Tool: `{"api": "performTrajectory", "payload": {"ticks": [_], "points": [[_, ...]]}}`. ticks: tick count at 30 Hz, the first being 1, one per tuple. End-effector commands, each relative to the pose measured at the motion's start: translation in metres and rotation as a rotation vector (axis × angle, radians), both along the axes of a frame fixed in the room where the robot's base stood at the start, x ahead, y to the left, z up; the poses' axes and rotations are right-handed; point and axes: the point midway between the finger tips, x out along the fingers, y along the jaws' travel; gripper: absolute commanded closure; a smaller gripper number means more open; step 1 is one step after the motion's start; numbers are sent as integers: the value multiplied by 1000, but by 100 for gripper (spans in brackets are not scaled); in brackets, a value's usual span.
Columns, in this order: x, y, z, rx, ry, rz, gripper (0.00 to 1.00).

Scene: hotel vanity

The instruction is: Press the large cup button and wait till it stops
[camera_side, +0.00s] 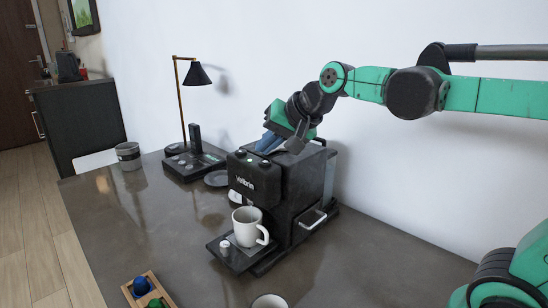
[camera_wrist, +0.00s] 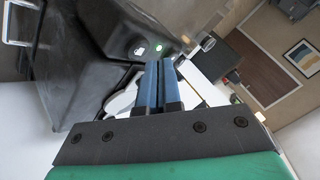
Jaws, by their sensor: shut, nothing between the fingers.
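A black coffee machine (camera_side: 290,200) stands on the table, and a white mug (camera_side: 242,227) sits upright on its drip tray (camera_side: 234,258) under the spout. My gripper (camera_side: 264,147) is over the machine's top front edge, its blue fingers shut with nothing between them. In the wrist view, the shut fingertips (camera_wrist: 159,64) are just below a green-lit button (camera_wrist: 158,47). A white-lit button (camera_wrist: 138,52) is to its left. I cannot tell whether the fingertips touch either button, or which one is for the large cup. Liquid in the mug cannot be made out.
A black desk lamp (camera_side: 196,75) and a dark telephone (camera_side: 194,155) stand behind the machine. A grey canister (camera_side: 128,155) is at the far left. A wooden tray (camera_side: 148,290) with capsules and another cup (camera_side: 269,300) are at the front.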

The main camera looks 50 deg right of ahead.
Motion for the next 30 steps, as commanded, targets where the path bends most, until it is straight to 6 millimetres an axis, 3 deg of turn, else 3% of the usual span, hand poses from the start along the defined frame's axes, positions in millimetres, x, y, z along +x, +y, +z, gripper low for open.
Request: {"api": "performTrajectory", "payload": {"ticks": [10, 24, 30], "points": [[0, 0, 3, 0, 0, 0, 100], [0, 0, 46, 0, 0, 0, 100], [0, 0, 51, 0, 0, 0, 100]]}}
